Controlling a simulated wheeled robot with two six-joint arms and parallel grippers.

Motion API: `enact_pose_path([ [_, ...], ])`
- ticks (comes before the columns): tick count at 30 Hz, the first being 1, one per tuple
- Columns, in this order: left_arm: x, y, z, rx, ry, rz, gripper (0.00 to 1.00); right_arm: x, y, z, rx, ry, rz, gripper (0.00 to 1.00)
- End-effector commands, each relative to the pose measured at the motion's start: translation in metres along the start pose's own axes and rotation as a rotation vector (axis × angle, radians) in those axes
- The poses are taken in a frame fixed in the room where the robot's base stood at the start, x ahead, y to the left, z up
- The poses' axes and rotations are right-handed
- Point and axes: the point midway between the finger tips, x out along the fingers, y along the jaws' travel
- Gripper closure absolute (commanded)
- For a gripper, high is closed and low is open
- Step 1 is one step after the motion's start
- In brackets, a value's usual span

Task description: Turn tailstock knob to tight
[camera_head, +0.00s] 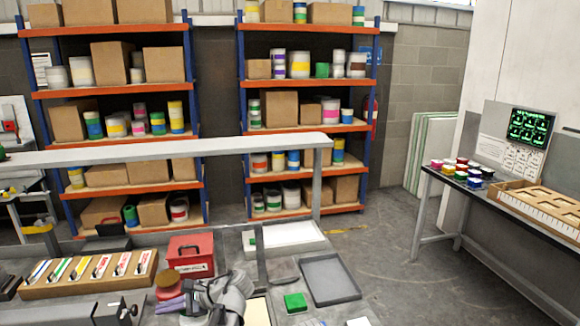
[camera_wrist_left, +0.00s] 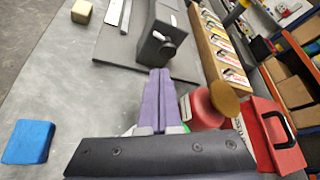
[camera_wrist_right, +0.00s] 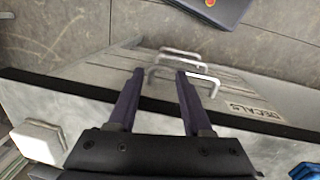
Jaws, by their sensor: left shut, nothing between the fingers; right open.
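The tailstock is a dark grey block (camera_wrist_left: 160,25) on a grey base in the left wrist view, with a black knob (camera_wrist_left: 168,50) on its face. In the head view the block (camera_head: 110,312) and its knob (camera_head: 133,311) show at the lower left edge. My left gripper (camera_wrist_left: 160,72), with purple fingers, is shut and empty. Its tips point toward the knob and look a little short of it; contact cannot be told. It also shows in the head view (camera_head: 172,304). My right gripper (camera_wrist_right: 157,74) is open and empty, above drawer handles (camera_wrist_right: 184,72).
A red can with a brown lid (camera_wrist_left: 208,108) stands close beside my left fingers, with a red toolbox (camera_wrist_left: 272,135) beyond. A wooden marker rack (camera_wrist_left: 212,45) is near the tailstock. A blue block (camera_wrist_left: 29,141) lies on the bench. A drawer front reads DECALS (camera_wrist_right: 256,111).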

Motion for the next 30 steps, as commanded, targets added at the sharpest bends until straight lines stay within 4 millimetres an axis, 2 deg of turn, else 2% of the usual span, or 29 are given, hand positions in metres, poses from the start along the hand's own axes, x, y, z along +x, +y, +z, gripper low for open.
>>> enact_pose_path([
  [18,0.053,0.000,0.030,0.001,0.000,0.001,1.00,-0.001,0.000,0.000,0.000,0.000,0.000,0.50],
  [30,0.061,-0.001,0.034,0.001,0.000,0.000,1.00,-0.001,0.000,0.000,0.000,0.000,0.000,0.50],
])
